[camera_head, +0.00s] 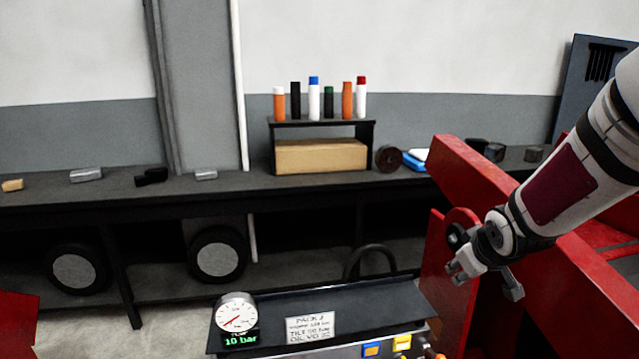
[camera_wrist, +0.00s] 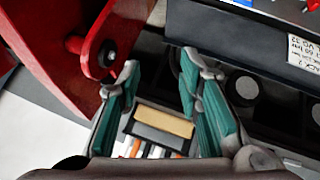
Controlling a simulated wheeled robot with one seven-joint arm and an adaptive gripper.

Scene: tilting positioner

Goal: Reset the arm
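My gripper (camera_head: 485,281) hangs at the right in the head view, at the end of my white arm, in front of the red positioner frame (camera_head: 455,160). In the wrist view my gripper (camera_wrist: 159,68) has its two teal-padded fingers spread apart. Nothing is held between them; the far shelf and its tan box show through the gap. A red lug with a dark pin (camera_wrist: 106,54) is close beside the left finger in the wrist view. I cannot tell if they touch.
A control panel with a pressure gauge (camera_head: 236,314) reading 10 bar and a label (camera_head: 312,327) stands front centre. A dark workbench (camera_head: 230,190) runs along the wall. It carries a rack with several bottles and a tan box (camera_head: 320,156). Red structure also shows at lower left (camera_head: 15,325).

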